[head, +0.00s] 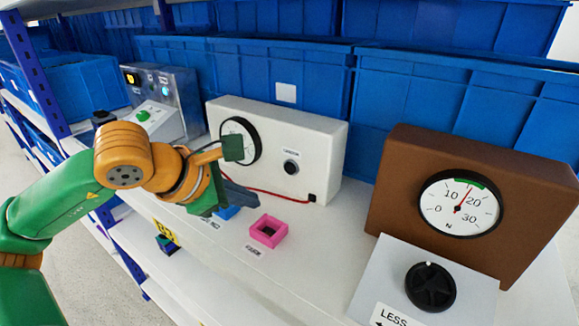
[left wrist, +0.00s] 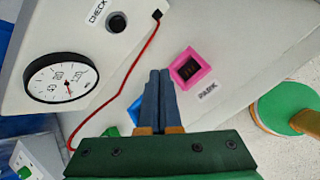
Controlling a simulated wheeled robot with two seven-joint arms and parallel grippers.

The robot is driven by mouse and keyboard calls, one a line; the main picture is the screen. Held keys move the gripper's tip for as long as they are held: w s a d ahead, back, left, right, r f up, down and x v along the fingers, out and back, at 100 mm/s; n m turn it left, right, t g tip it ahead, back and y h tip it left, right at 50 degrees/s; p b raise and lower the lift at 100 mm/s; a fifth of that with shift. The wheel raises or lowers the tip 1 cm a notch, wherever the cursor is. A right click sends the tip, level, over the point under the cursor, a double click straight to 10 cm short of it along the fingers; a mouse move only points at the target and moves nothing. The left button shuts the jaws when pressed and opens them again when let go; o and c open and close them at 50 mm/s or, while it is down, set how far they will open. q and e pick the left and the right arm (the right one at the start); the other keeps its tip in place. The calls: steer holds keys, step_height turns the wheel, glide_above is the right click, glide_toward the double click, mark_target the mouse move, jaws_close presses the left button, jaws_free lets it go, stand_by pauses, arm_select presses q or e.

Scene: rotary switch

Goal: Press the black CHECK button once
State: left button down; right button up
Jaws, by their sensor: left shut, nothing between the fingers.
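The black CHECK button (head: 291,167) is a round button on the front of a white box (head: 325,150), below a small label. It also shows in the left wrist view (left wrist: 117,22), where the label reads CHECK. My left gripper (head: 250,201) is shut and empty, its blue fingers in front of the white box, below and left of the button. In the left wrist view its fingertips (left wrist: 159,75) are side by side, apart from the button. My right gripper is not in view.
A round dial (head: 240,141) sits left of the button. A red cable (head: 270,192) runs along the box. A pink square holder (head: 268,231) stands on the white shelf. A brown box (head: 395,200) with a gauge and a black knob (head: 430,286) stand right. Blue crates (head: 450,110) fill the back.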

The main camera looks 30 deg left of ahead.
mark_target(290, 168)
arm_select(q)
steer(key=w+p, duration=0.6)
steer(key=w, duration=0.1)
steer(key=shift+w+d+r, duration=0.1)
steer(key=shift+d+r, duration=0.1)
steer(key=shift+d, duration=0.1)
steer(key=shift+w+f, duration=0.25)
steer(key=shift+w, duration=0.5)
stand_by(1.0)
steer(key=shift+w+p, duration=0.35)
steer(key=shift+w, duration=0.05)
steer(key=shift+w+d, duration=0.1)
steer(key=shift+w, duration=0.3)
stand_by(0.5)
stand_by(0.4)
steer(key=shift+s+f+b, duration=0.15)
steer(key=shift+s+b, duration=0.3)
steer(key=shift+s, duration=0.35)
